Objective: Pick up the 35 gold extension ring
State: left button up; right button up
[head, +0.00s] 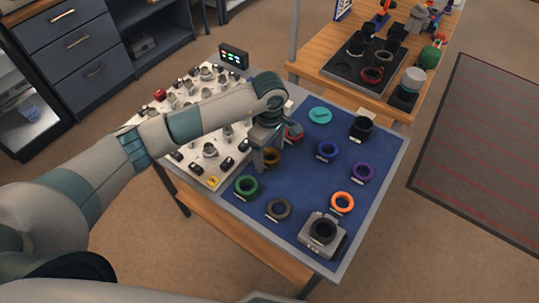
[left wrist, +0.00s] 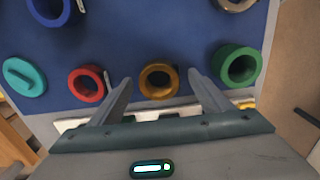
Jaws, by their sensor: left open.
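The gold extension ring (left wrist: 159,82) lies flat on the blue mat (head: 307,175), beside a small label. In the left wrist view it sits between the two spread fingers of my left gripper (left wrist: 160,85), and no finger appears to touch it. In the head view the gold ring (head: 273,157) is partly hidden behind my left gripper (head: 262,160), which reaches down over the mat's left side. My left gripper is open and empty. My right gripper is not in view.
A red ring (left wrist: 86,84) and a green ring (left wrist: 239,65) flank the gold one. Blue (head: 327,151), purple (head: 362,172), orange (head: 342,202) and grey (head: 278,209) rings lie around. A white panel (head: 205,172) with knobs borders the mat's left. A camera body (head: 322,233) stands at the front.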

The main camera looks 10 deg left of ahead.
pick_arm(q)
jog(key=shift+f, duration=0.25)
jog(key=shift+c, duration=0.3)
jog(key=c, duration=1.1)
jog(key=shift+c, duration=0.2)
jog(key=shift+r, duration=0.15)
